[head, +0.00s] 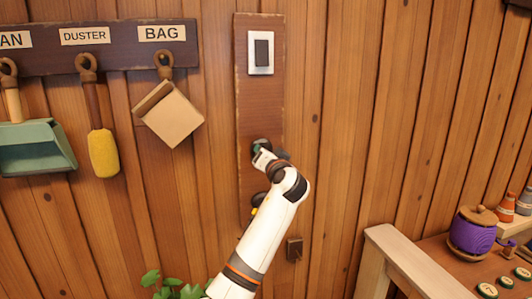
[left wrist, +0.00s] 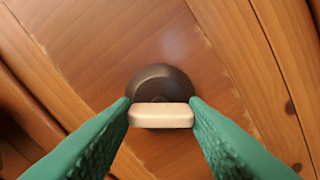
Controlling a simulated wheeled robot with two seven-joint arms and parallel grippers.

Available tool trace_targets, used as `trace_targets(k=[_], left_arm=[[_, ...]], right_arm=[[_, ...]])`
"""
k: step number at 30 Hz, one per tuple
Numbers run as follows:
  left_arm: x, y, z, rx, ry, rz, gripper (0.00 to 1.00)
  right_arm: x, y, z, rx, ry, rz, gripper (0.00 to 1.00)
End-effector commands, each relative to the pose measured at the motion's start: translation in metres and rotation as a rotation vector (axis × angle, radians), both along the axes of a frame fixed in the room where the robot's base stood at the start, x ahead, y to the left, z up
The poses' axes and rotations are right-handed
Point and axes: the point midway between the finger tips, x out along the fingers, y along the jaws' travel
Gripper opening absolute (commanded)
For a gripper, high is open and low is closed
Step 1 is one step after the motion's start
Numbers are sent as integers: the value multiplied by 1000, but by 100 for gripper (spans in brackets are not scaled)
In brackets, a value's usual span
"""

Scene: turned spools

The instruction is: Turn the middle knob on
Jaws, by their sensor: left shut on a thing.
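A dark round knob (head: 260,144) with a pale grip bar sits on the vertical wooden board, below the white switch plate. My left gripper (head: 262,154) is at this knob and hides much of it. In the left wrist view, the green fingers of my left gripper (left wrist: 160,107) are shut on the two ends of the pale bar, in front of the knob's dark round base (left wrist: 158,82). The bar lies level across that picture. Another dark round part (head: 257,198) shows lower on the board, mostly hidden by my arm. My right gripper is out of view.
The board (head: 259,103) carries a switch (head: 261,52) at its top. A duster (head: 103,150), a bag (head: 168,113) and a dustpan (head: 35,147) hang from pegs at left. A purple pot (head: 472,232) stands at right.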

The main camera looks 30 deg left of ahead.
Motion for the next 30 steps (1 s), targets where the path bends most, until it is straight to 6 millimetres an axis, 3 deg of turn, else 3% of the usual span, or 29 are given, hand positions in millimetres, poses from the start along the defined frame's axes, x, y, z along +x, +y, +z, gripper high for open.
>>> trace_targets(k=[30], left_arm=[[0, 0, 1, 560, 661, -1, 17]], right_arm=[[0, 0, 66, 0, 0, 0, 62]])
